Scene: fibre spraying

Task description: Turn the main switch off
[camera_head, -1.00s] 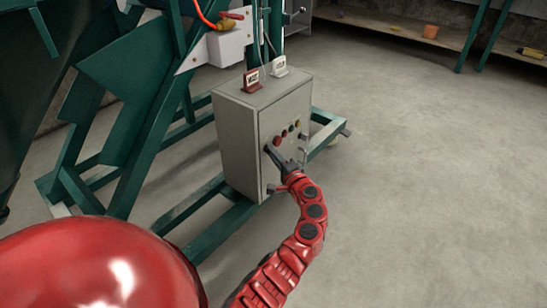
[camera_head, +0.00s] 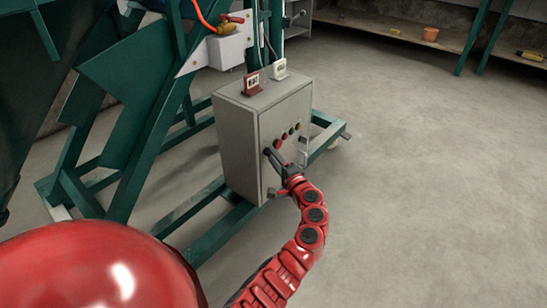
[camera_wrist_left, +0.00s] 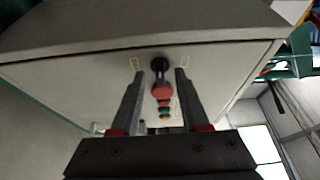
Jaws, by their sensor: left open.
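The grey control box (camera_head: 235,150) stands on the green frame in the head view, its front panel facing right. A black rotary knob (camera_wrist_left: 158,64), which looks like the main switch, sits on the panel between two small labels in the left wrist view. My left gripper (camera_head: 269,154) is at the panel. In the left wrist view my left gripper (camera_wrist_left: 160,76) is open, with one fingertip on each side of the knob; contact cannot be told. In the head view the fingers largely hide the knob. My right gripper is not in view.
Red, yellow and dark buttons (camera_head: 284,136) line the panel beyond the knob; a red button (camera_wrist_left: 162,93) also shows between my fingers. The floor to the right is clear.

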